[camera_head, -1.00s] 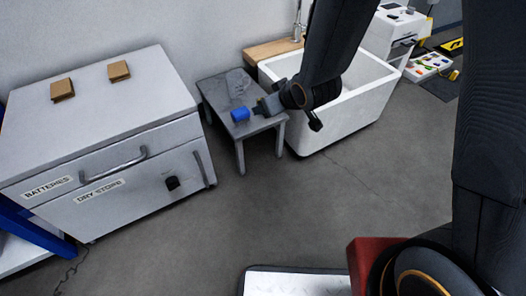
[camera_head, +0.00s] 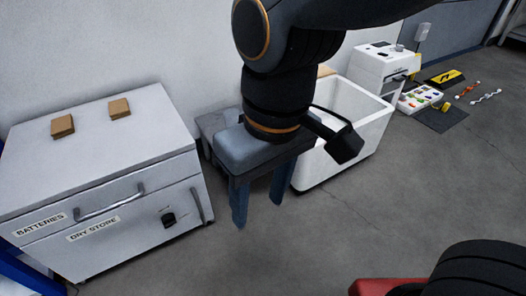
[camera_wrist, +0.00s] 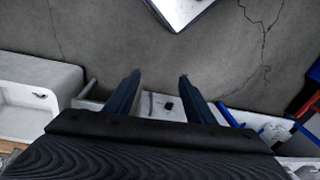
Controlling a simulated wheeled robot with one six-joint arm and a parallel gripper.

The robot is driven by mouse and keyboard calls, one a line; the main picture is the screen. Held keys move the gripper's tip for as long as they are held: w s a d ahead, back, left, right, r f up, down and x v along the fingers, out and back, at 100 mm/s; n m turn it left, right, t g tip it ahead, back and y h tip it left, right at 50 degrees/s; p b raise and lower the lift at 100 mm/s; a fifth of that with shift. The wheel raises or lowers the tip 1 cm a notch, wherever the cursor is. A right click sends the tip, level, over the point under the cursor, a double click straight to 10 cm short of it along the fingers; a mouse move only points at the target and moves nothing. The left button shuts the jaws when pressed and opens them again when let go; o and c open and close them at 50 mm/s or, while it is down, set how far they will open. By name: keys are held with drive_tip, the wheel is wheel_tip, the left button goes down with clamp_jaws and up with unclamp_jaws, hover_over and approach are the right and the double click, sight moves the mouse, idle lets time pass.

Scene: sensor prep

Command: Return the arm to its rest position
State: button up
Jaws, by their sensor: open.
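My gripper (camera_head: 259,212) is raised in the middle of the head view, in front of the small grey table (camera_head: 208,124). Its two blue-grey fingers point down and stand apart with nothing between them. In the wrist view my gripper (camera_wrist: 160,76) also shows as open and empty, with floor and part of the white cabinet (camera_wrist: 148,106) beyond the fingers. The arm comes in from the top and is bent at the wrist. Most of the table top is hidden behind the gripper, and no blue object is visible on it.
The white cabinet (camera_head: 115,215), with two brown blocks (camera_head: 62,126) (camera_head: 119,108) on top, stands at left. A white sink basin (camera_head: 365,140) stands right of the table. A white unit (camera_head: 378,68) and a tray of coloured pieces (camera_head: 420,98) are farther right.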

drive_tip(key=shift+r, duration=0.1)
idle(0.3)
drive_tip(key=d+r+m+p, duration=0.2)
drive_tip(key=d+r+p, duration=0.5)
drive_tip(key=r+p, duration=0.4)
drive_tip(key=d+r+m+p, duration=0.3)
drive_tip(key=d+r+p, duration=0.4)
drive_tip(key=r+p, duration=0.4)
drive_tip(key=d+r+m+h+p, duration=0.1)
drive_tip(key=d+r+m+p, duration=0.2)
drive_tip(key=p, duration=1.8)
drive_tip(key=shift+d+r, duration=2.1)
drive_tip(key=shift+r, duration=2.4)
